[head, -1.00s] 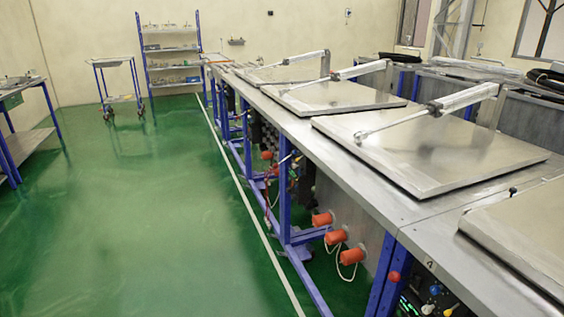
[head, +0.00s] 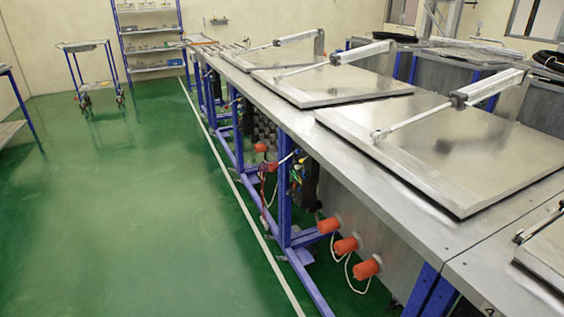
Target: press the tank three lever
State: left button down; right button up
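A row of metal tanks in one long bench runs from the near right to the back, with flat steel lids. The large lid (head: 440,150) in front of me is closed, with a pneumatic cylinder (head: 488,88) above it. A middle lid (head: 335,84) and a far lid (head: 268,57) lie beyond it. Small coloured fittings (head: 297,174) sit under the bench; I cannot tell whether one is the tank three lever. Neither gripper is in view.
Orange plugs (head: 346,245) with white cords stick out from the bench front. Blue legs and rails (head: 284,205) edge the aisle. The green floor (head: 140,220) to the left is clear. A trolley (head: 92,70) and a shelf rack (head: 150,40) stand at the back.

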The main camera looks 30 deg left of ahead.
aim_at(276, 167)
jog(key=i+j, duration=0.2)
jog(key=j, duration=0.15)
jog(key=i+j+z, duration=0.1)
jog(key=j, duration=0.25)
jog(key=i+j+z, duration=0.1)
jog(key=i+j, duration=0.3)
jog(key=j, duration=0.3)
jog(key=i+j+z, duration=0.1)
jog(key=j, duration=0.25)
jog(key=i+j, duration=0.2)
jog(key=j, duration=0.2)
jog(key=i+j+z, duration=0.1)
jog(key=j, duration=0.25)
jog(key=i+j+z, duration=0.1)
jog(key=j, duration=0.3)
